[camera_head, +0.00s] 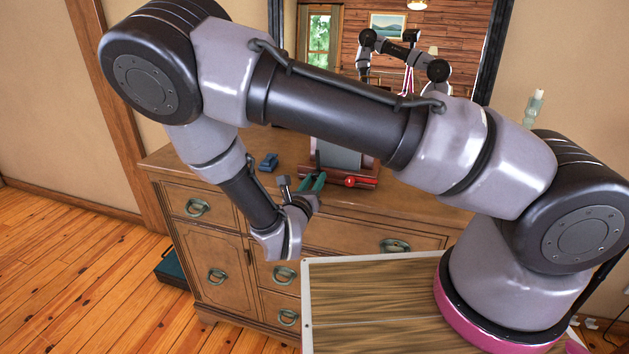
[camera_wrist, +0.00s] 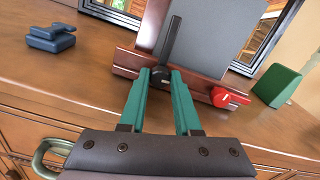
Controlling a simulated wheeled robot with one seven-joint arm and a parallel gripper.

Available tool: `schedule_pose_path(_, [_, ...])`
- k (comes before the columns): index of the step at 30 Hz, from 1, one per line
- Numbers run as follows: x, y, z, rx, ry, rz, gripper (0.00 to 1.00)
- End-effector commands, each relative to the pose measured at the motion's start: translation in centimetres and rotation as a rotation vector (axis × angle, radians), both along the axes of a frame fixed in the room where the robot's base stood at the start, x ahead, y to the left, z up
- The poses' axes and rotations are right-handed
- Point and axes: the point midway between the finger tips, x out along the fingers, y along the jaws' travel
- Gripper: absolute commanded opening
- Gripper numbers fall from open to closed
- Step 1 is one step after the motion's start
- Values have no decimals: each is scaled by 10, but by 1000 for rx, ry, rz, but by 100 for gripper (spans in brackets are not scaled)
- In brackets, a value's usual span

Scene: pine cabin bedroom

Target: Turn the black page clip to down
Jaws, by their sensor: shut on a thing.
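The black page clip (camera_wrist: 171,40) is a thin dark bar standing upright, slightly tilted, in front of a dark grey panel (camera_wrist: 207,35) on a reddish-brown wooden stand (camera_wrist: 127,60). Its round lower end sits at the stand's ledge. My gripper (camera_wrist: 161,76) has teal fingers shut on this lower end, one on each side.
A red knob (camera_wrist: 222,98) sits on the ledge right of my fingers. A blue block-like object (camera_wrist: 50,38) lies left on the dresser top (camera_wrist: 85,85); a green wedge (camera_wrist: 277,86) stands right. A mirror (camera_head: 340,40) is behind.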

Motion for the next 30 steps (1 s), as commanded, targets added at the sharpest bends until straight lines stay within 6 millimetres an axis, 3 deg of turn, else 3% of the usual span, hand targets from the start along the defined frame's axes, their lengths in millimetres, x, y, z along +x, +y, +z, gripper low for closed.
schedule_pose_path(8, [0, 1, 0, -153, 55, 4, 0])
schedule_pose_path(30, [0, 1, 0, -807, 297, 3, 0])
